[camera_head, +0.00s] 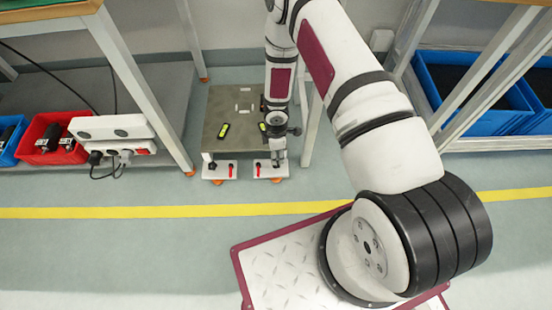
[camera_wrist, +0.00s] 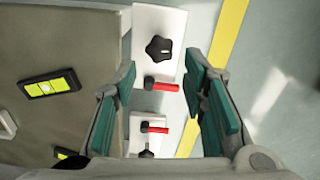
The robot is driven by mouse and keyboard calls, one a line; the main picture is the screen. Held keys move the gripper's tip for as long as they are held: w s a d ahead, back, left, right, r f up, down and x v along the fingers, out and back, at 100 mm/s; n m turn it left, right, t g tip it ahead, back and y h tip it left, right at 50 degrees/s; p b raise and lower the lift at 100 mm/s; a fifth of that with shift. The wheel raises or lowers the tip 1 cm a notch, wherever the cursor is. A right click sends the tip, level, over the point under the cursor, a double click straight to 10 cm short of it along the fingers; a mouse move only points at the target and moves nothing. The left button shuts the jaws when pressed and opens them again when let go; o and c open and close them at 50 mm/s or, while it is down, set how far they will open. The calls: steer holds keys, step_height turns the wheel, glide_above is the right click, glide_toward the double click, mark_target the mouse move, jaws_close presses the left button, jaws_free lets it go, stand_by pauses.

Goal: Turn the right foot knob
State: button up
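The right foot knob (camera_wrist: 158,49) is a black star-shaped knob on a white foot plate (camera_wrist: 176,20), at the top of the wrist view. A red-handled lever (camera_wrist: 162,85) lies beside it on the same plate. My gripper (camera_wrist: 161,70) is open and empty, its green-padded fingers either side of the plate. The knob shows just beyond the fingertips; I cannot tell the height gap. In the head view my gripper (camera_head: 277,155) hangs over the right foot plate (camera_head: 270,179) and hides most of the knob.
The left foot plate (camera_head: 217,180) has its own red lever (camera_wrist: 155,127) and a knob (camera_wrist: 146,154). The grey unit (camera_head: 240,92) carries yellow-green levels (camera_head: 223,131). Table legs stand either side. A red bin (camera_head: 55,150) is left, blue bins (camera_head: 465,120) right. Floor in front is clear.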

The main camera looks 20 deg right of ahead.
step_height(320, 180, up, 6)
stand_by(0.7)
